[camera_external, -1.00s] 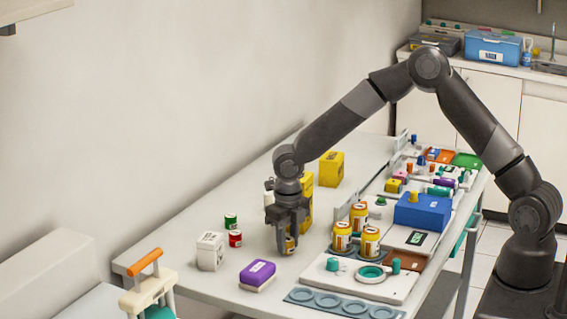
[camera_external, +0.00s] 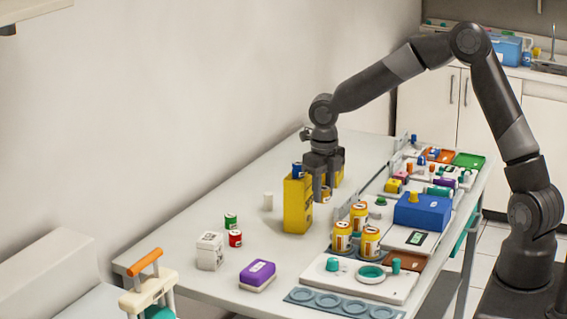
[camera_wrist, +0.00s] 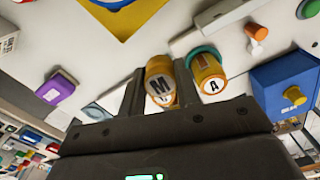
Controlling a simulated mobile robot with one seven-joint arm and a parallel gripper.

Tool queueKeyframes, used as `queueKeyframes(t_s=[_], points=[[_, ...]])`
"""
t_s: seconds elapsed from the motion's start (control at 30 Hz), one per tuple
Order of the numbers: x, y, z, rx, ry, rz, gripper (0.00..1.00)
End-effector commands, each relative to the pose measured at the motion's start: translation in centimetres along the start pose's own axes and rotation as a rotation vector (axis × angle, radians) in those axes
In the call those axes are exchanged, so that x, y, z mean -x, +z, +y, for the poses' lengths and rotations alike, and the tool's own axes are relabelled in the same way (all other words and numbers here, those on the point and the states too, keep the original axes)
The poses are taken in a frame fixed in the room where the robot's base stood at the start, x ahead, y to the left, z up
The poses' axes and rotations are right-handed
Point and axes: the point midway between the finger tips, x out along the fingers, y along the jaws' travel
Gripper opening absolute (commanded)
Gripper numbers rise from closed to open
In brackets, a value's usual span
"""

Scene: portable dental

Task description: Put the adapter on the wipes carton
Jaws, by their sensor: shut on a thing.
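My gripper (camera_external: 325,193) is shut on a small orange jar (camera_external: 325,196) with a white label. It holds the jar to the right of a tall yellow carton (camera_external: 298,208) and in front of another yellow carton (camera_external: 342,163), which it mostly hides. In the wrist view, the jar (camera_wrist: 160,80) shows an M on its top between my fingers. A blue piece (camera_external: 297,169) shows at the top of the tall yellow carton. A white carton (camera_external: 209,252) stands at the front left. I cannot tell which carton is the wipes carton, or which thing is named the adapter.
Several orange jars (camera_external: 358,216) stand right of the yellow carton. A blue box (camera_external: 421,211), trays and fixtures line the table's right side. The table's far left is clear.

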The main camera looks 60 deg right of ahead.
Motion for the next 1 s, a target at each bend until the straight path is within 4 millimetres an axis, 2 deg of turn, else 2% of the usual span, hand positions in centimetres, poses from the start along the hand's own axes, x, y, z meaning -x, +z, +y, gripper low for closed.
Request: queueKeyframes(t_s=[0.07, 0.17, 0.4, 0.67, 0.87, 1.0], points=[[0.5, 0.0, -0.1, 0.000, 0.000, -0.001, 0.07], [2.3, 0.1, -0.1, -0.001, 0.000, -0.006, 0.07], [9.1, 0.1, -0.1, 0.000, 0.000, -0.006, 0.07], [14.3, 0.0, -0.1, 0.000, 0.001, -0.004, 0.07], [14.2, 3.0, -3.3, -0.076, 0.011, 0.000, 0.07], [14.5, 5.4, -6.4, -0.144, 0.019, 0.000, 0.07]])
